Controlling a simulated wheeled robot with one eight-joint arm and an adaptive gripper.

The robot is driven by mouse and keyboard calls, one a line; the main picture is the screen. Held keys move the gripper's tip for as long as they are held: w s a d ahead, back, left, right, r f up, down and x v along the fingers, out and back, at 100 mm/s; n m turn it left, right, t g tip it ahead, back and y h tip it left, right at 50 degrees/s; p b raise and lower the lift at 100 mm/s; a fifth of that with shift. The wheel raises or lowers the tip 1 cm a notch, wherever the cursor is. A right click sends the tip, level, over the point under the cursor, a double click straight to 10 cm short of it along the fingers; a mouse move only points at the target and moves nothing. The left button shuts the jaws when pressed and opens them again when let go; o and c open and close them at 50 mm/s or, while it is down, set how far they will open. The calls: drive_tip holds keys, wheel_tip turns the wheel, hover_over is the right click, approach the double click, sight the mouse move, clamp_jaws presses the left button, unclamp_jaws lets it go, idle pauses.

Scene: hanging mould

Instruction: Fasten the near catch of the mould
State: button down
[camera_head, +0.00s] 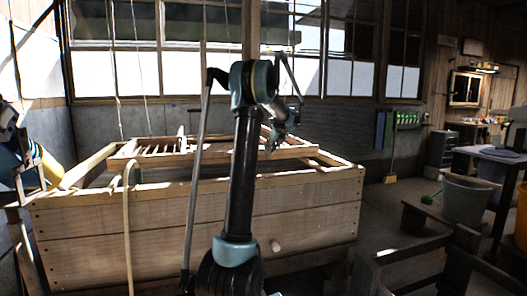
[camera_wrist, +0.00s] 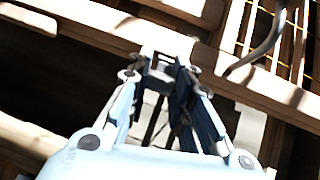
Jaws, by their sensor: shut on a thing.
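The mould (camera_head: 215,155), a wooden frame with slats, lies across the top of a wooden vat (camera_head: 190,210) in the head view. In the wrist view its pale rail (camera_wrist: 95,25) runs diagonally behind my fingertips, with thin yellow wires at the upper right. My gripper (camera_wrist: 160,65) is at this rail, its two fingertips drawn close together on a small piece that I take to be the near catch; its shape is mostly hidden by the tips. In the head view my gripper (camera_head: 270,147) is small and dark above the mould, partly behind my arm.
A curved grey rod (camera_wrist: 262,45) stands right of my fingertips. A pale hose (camera_head: 127,220) hangs over the vat's front. A low wooden frame (camera_head: 420,268) and a grey bin (camera_head: 466,200) stand at the right. Some floor is free between vat and bin.

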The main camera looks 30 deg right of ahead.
drive_tip(key=shift+w+a, duration=0.1)
drive_tip(key=shift+a, duration=0.05)
drive_tip(key=c, duration=1.4)
unclamp_jaws()
drive_tip(key=v, duration=1.1)
drive_tip(key=shift+s+r, duration=0.3)
